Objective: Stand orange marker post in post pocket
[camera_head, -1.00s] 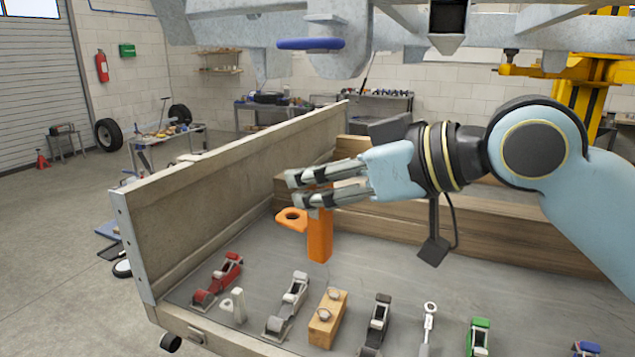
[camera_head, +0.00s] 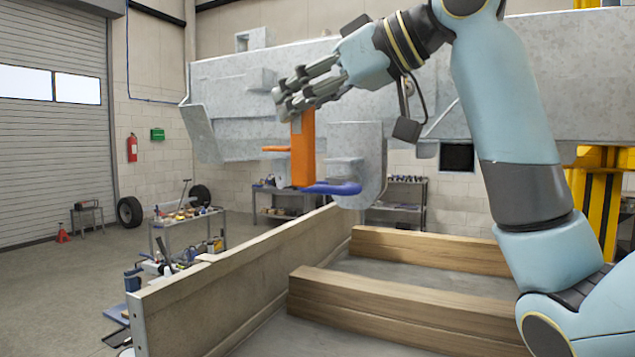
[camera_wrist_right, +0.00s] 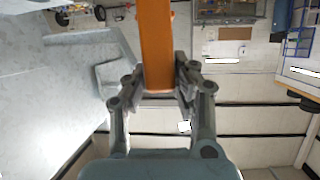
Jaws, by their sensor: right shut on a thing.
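The orange marker post (camera_head: 303,150) is upright in the head view, with a flat orange loop (camera_head: 276,148) on its left side. My right gripper (camera_head: 292,100) is shut on the top of the post and holds it well above the crate. In the right wrist view the post (camera_wrist_right: 157,45) sits between both fingers (camera_wrist_right: 160,88). A blue rounded part (camera_head: 334,188) on the grey trailer frame may be the post pocket. The post's lower end overlaps its left end in the head view; I cannot tell if they touch. My left gripper is not in view.
The grey trailer frame (camera_head: 240,110) spans the back, with a hanging bracket (camera_head: 372,165) just right of the post. Below are the wooden crate wall (camera_head: 230,270) and timber beams (camera_head: 390,315). Open floor (camera_head: 60,290) lies to the left.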

